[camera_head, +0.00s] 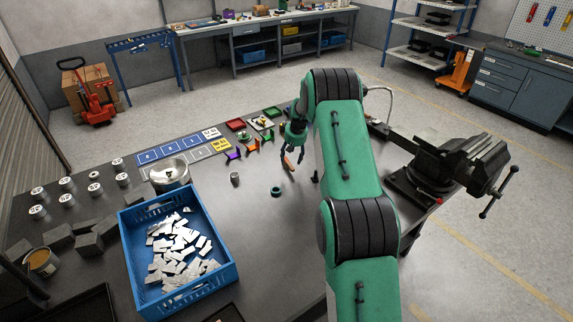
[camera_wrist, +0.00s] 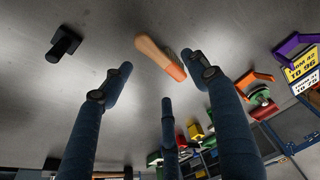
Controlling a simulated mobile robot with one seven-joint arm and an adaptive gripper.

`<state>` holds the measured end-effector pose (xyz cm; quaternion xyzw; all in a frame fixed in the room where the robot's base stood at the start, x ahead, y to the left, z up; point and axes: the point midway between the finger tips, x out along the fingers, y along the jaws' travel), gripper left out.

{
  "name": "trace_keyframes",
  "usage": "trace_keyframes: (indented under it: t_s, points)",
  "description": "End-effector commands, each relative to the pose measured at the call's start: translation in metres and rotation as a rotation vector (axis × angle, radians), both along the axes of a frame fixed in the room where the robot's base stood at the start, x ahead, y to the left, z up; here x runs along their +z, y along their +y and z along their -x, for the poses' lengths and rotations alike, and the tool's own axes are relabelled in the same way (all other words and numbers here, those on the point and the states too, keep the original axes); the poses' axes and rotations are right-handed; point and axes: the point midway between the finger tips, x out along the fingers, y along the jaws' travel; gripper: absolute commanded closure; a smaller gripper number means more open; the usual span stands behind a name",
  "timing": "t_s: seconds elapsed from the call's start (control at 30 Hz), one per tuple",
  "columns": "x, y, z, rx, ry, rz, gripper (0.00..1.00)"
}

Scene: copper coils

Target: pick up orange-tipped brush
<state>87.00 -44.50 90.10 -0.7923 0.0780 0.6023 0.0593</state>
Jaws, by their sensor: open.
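In the wrist view the dark blue fingers of my gripper (camera_wrist: 158,82) are spread apart. The brush shows between and beyond their tips, its orange end close to the right fingertip. Nothing is held. Whether a finger touches the brush cannot be told.
A black cylindrical part (camera_wrist: 63,42) lies on the bench at upper left in the wrist view. A dark ring (camera_head: 276,191) and a small metal cup (camera_head: 235,179) stand near my gripper. A blue crate (camera_head: 133,245) of metal pieces is left, a vise (camera_head: 455,165) right.

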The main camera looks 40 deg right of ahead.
Motion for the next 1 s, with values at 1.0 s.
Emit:
trace_keyframes:
  t_s: [1.0]
  points:
    - [-0.050,-0.002,-0.015,0.000,0.001,0.000,0.41]
